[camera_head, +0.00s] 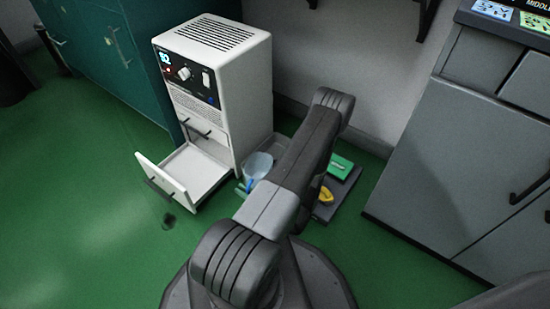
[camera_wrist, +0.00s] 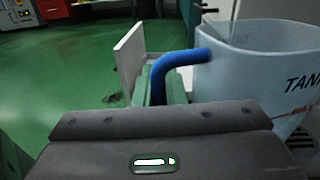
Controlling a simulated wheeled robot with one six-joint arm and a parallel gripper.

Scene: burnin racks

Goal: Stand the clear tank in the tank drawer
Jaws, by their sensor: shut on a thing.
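The clear tank (camera_head: 260,162), pale with a blue handle, is just right of the white cabinet in the head view, partly hidden by my arm. In the wrist view the tank (camera_wrist: 257,75) fills the right side, rim up, with dark lettering. My gripper (camera_wrist: 171,92) is shut on its blue handle (camera_wrist: 182,62); the fingertips are mostly hidden. The tank drawer (camera_head: 205,174) is pulled out low on the white cabinet (camera_head: 215,85), left of the tank, and looks empty. I cannot tell whether the tank touches the floor.
A dark mat (camera_head: 325,209) right of my arm holds a green item (camera_head: 341,166) and a yellow item (camera_head: 326,194). Teal cabinets (camera_head: 105,55) stand behind left and a grey cabinet (camera_head: 440,150) at right.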

